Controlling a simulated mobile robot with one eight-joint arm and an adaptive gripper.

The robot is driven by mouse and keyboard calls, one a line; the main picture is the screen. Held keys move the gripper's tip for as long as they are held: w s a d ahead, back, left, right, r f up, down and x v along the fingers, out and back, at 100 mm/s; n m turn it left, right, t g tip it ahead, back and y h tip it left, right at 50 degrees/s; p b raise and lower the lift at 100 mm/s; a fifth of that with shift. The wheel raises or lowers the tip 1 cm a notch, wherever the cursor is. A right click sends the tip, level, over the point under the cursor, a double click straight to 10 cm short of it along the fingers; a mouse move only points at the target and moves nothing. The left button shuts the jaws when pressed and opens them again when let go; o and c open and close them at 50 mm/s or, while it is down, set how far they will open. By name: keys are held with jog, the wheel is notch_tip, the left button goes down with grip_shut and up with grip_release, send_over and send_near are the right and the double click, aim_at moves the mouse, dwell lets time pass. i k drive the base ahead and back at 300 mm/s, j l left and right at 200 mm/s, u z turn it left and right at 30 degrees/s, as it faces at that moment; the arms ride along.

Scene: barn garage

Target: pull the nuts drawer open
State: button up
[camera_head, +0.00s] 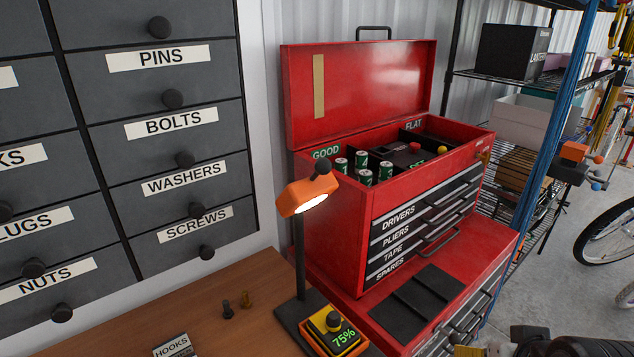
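The nuts drawer (20,308) is a dark grey drawer at the lower left, in the bottom visible row of the cabinet. It has a white NUTS label (45,281) and a round black knob (62,313) below the label. Its front looks flush with the drawers around it, so it appears closed. The wooden bench top hides part of its lower edge or lies just below it.
A brown bench (220,300) below the drawers carries two small bolts (228,309), a HOOKS box (172,345), an orange lamp (305,195) and a yellow device (335,332). A red toolbox (350,230) stands right. Dark, unclear parts show at bottom right.

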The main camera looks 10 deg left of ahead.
aim_at(65, 287)
jog(key=u, duration=2.25)
jog(key=i, duration=0.15)
